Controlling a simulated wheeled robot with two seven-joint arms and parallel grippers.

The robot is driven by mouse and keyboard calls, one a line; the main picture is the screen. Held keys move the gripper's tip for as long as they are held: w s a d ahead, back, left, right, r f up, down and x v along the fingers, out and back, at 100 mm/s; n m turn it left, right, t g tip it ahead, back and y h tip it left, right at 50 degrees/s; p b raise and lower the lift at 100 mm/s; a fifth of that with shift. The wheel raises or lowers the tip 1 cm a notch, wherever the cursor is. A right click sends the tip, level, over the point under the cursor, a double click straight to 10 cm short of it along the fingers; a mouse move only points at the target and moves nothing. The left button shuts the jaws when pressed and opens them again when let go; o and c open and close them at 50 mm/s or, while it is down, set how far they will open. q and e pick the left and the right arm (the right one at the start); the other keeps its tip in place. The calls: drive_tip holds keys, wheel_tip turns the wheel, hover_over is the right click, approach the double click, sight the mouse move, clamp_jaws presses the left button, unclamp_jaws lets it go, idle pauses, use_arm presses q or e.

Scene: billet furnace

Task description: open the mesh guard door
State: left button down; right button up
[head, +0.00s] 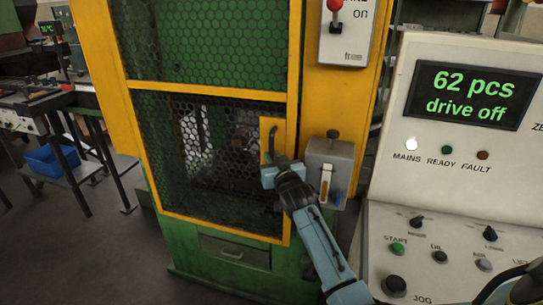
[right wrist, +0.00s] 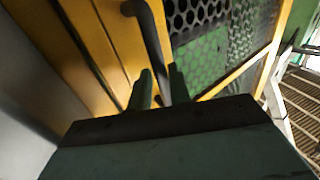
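The mesh guard door (head: 215,87) is a yellow frame with black hexagonal mesh on the green machine. It looks closed against its yellow post. Its dark, bent bar handle (head: 271,140) is on a yellow plate at the door's right edge; in the right wrist view the handle (right wrist: 152,40) runs down between my fingers. My right gripper (head: 270,172) is at the lower part of the handle. Its two dark fingers (right wrist: 160,88) stand close on either side of the bar and look shut on it. The lower handle end is hidden by the gripper. My left gripper is not in view.
A control console (head: 455,150) stands at the right, reading "drive off". A bench with a blue bin (head: 52,158) is at far left; floor before it is clear.

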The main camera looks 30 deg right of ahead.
drive_tip(key=shift+x, duration=1.05)
drive_tip(key=shift+c, duration=0.2)
clamp_jaws()
